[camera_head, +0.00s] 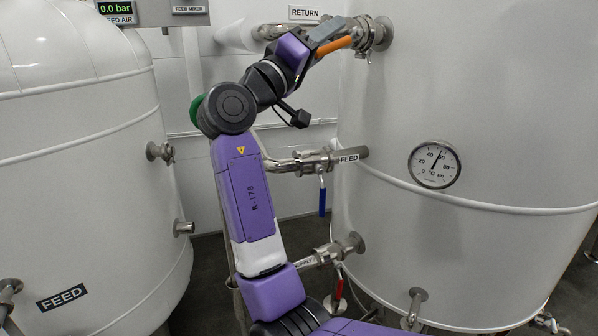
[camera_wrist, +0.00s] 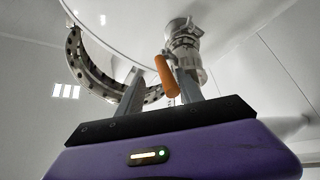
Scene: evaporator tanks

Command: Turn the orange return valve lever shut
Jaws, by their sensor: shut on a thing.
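The orange return valve lever (camera_head: 334,46) sits just under the RETURN sign, at the pipe joint on the right tank. It lies close to the line of the pipe, its free end sloping slightly down to the left. My gripper (camera_head: 322,38) is at the lever and partly hides the valve body. In the wrist view the lever (camera_wrist: 166,77) shows between the two fingers of my gripper (camera_wrist: 160,76), close to the right finger. The gripper is shut on the lever. The exact contact is hard to see.
Below the return line are a FEED valve with a blue lever (camera_head: 322,198) and a lower valve with a red lever (camera_head: 339,285). The left tank (camera_head: 70,190) stands across a narrow gap.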

